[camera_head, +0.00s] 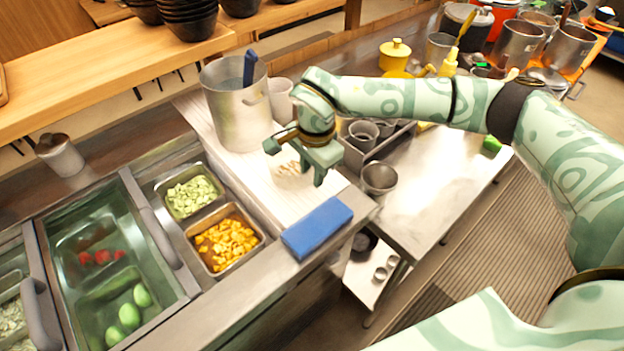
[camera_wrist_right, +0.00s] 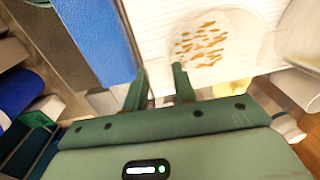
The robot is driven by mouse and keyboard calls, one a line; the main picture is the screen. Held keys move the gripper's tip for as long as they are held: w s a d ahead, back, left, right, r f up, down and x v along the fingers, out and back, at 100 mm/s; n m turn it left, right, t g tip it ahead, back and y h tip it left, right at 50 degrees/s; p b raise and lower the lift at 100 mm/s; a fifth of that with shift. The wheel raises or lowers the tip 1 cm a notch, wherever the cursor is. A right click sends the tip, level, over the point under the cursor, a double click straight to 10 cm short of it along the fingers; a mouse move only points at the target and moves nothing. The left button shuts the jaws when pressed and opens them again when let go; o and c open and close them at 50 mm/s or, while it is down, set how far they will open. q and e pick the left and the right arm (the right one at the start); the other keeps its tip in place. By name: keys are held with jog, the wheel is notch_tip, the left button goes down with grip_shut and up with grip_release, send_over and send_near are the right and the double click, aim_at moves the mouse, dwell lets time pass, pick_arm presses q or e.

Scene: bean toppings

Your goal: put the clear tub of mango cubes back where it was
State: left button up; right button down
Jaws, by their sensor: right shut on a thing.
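The clear tub of mango cubes (camera_head: 284,170) sits low at the white board, under my right gripper; its see-through wall is hard to make out. In the right wrist view the tub (camera_wrist_right: 212,42) shows as a pale round outline with orange-brown bits inside. My right gripper (camera_head: 295,164) is shut on the tub's near edge, its fingers (camera_wrist_right: 160,88) at the rim in the wrist view. Whether the tub touches the board is unclear. My left gripper is out of view.
A blue block (camera_head: 318,228) lies at the board's front edge. A steel pan of orange cubes (camera_head: 265,238) and a pan of green cubes (camera_head: 222,187) are left of the board (camera_head: 245,165). A tall steel pot (camera_head: 235,110) stands behind; a grey bin (camera_head: 352,157) is at right.

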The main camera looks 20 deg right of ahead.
jog(key=shift+f, duration=1.5)
jog(key=shift+f, duration=0.1)
jog(key=c, duration=1.1)
grip_release()
jog(key=r, duration=0.8)
jog(key=r+p, duration=0.1)
jog(key=r, duration=0.3)
jog(key=shift+s+d+r, duration=0.15)
jog(key=shift+s, duration=0.25)
